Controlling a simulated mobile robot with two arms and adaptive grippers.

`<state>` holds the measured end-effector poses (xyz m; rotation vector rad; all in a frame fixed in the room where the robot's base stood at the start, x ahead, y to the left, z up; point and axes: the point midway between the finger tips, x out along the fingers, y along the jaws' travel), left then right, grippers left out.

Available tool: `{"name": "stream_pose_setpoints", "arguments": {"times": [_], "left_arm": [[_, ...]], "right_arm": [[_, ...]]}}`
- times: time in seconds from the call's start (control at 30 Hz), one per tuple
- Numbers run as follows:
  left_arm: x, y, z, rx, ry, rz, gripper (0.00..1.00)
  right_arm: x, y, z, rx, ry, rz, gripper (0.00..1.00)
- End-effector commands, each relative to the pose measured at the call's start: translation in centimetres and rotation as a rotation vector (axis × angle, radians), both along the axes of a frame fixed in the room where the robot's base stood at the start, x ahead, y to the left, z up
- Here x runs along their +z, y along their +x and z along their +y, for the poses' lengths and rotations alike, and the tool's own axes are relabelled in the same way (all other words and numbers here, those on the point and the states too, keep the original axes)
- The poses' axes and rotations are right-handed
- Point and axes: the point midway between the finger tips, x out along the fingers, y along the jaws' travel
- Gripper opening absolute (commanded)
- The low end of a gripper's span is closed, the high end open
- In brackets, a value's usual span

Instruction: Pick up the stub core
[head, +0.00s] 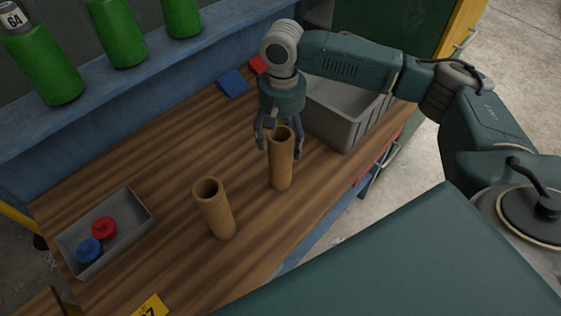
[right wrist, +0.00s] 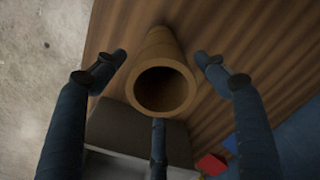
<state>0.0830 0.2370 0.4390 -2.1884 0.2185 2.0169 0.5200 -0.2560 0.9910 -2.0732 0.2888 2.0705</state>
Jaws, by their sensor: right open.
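Two brown hollow tubes stand upright on the wooden bench top; I cannot tell by length which is the stub core. The farther tube (head: 281,165) is under my right gripper (head: 279,149). The nearer tube (head: 217,214) stands to its left, apart from it. My right gripper is open, its fingers hanging around the upper part of the farther tube. In the right wrist view, the tube's open mouth (right wrist: 162,110) faces the camera between the spread fingers (right wrist: 161,57), with a gap on both sides. My left gripper is not in view.
A grey bin (head: 345,125) stands just right of the farther tube. A shallow grey tray (head: 137,208) with a red and a blue disc lies at left. Blue (head: 232,83) and red (head: 258,64) blocks lie behind. Green bottles (head: 118,35) stand on the back shelf. A yellow tag (head: 150,308) lies in front.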

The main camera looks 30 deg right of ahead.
Motion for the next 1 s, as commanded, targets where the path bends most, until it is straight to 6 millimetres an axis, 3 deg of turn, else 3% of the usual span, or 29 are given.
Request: {"name": "stream_pose_setpoints", "arguments": {"times": [0.3, 0.6, 0.9, 1.0], "left_arm": [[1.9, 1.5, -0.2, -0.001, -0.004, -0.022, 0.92], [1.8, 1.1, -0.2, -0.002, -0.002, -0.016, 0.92], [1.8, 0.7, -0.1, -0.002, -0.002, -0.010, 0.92], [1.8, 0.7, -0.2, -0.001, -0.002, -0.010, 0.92]], "right_arm": [[-4.2, -0.9, 0.8, 0.000, -0.002, 0.003, 0.73], [-4.9, -0.9, 0.8, 0.002, -0.001, 0.000, 0.73], [-4.9, -0.9, 0.8, 0.002, -0.001, 0.000, 0.17], [-4.8, -0.8, 0.8, 0.002, -0.001, -0.001, 0.17]]}}
